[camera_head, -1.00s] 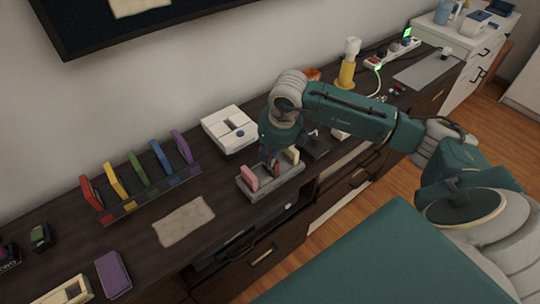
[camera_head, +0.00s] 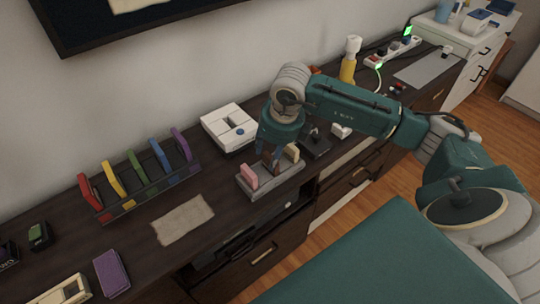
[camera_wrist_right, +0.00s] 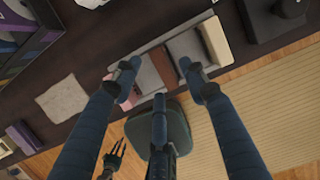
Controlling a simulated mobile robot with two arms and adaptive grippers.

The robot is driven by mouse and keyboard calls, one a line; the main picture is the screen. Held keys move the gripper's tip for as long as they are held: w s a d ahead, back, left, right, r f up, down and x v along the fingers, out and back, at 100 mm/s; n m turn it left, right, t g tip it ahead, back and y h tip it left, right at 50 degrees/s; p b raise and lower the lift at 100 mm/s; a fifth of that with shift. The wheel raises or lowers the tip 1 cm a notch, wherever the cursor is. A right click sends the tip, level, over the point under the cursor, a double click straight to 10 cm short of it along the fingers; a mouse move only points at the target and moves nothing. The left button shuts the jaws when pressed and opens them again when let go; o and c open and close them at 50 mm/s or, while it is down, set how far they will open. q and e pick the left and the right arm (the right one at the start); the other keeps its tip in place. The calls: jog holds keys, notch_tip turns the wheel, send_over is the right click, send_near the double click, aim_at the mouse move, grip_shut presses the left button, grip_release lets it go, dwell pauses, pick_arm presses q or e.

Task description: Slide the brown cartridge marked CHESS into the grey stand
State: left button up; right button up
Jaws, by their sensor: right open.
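The grey stand (camera_head: 275,188) is on the dark cabinet top, near its front edge. A pink cartridge (camera_head: 249,177) stands at its left end and a cream one (camera_head: 292,153) at its right end. The brown cartridge (camera_wrist_right: 164,66) stands between them, in the stand's middle; its CHESS marking is not readable. My right gripper (camera_wrist_right: 160,75) is open above the stand, with its fingers apart around the brown cartridge; contact cannot be told. In the head view the right gripper (camera_head: 271,158) partly hides that cartridge. A dark claw, apparently my left gripper (camera_wrist_right: 114,158), shows low in the wrist view.
A white console (camera_head: 228,128) is behind the stand. A rack of coloured cartridges (camera_head: 150,192) is to the left, with a beige cloth (camera_head: 183,220) in front. A black device (camera_head: 315,145) is close on the right. A purple box (camera_head: 112,273) lies at front left.

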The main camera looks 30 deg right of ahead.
jog(key=v, duration=1)
